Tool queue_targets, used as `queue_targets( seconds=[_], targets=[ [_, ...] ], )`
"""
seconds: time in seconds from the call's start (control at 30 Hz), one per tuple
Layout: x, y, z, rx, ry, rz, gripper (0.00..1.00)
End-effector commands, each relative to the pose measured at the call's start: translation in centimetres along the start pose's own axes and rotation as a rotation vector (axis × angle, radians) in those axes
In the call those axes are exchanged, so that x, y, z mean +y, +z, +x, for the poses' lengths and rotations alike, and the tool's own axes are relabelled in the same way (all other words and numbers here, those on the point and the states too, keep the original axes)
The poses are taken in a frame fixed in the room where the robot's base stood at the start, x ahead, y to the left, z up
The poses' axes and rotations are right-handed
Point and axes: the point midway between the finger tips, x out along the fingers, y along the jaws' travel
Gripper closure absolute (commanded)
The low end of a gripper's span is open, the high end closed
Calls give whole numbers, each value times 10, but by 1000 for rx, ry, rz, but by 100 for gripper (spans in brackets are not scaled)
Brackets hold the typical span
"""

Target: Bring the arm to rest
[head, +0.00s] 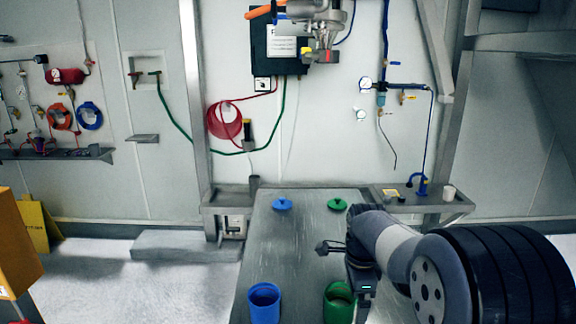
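My arm reaches in from the right over the metal table (305,255). My gripper (363,300) points down at its end, just right of the green container. Its fingertips are not clear, so I cannot tell if it is open or shut. The open green container (339,306) stands at the front of the table, with something pale inside. The open blue container (264,304) stands to its left. A blue lid (282,204) and a green lid (337,204) lie apart at the far end of the table.
A grey shelf (425,203) with small items, including a white cup (449,193), is at the back right. A machine (318,25) with hoses hangs on the wall behind. A yellow-orange box (18,245) stands at the left. The middle of the table is clear.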

Motion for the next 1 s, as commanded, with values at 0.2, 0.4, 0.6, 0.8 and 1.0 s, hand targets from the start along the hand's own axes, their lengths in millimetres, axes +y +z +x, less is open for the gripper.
queue_targets(
  seconds=[0.2,0.4,0.6,0.8,1.0],
  targets=[
    [0,-8,0,0,0,-3,0],
    [0,-4,0,0,0,-3,0],
    [0,-4,0,0,0,-3,0],
    [-2,-1,-1,6,-38,-39,0],
    [-11,8,-6,31,-157,-160,0]
  ],
)
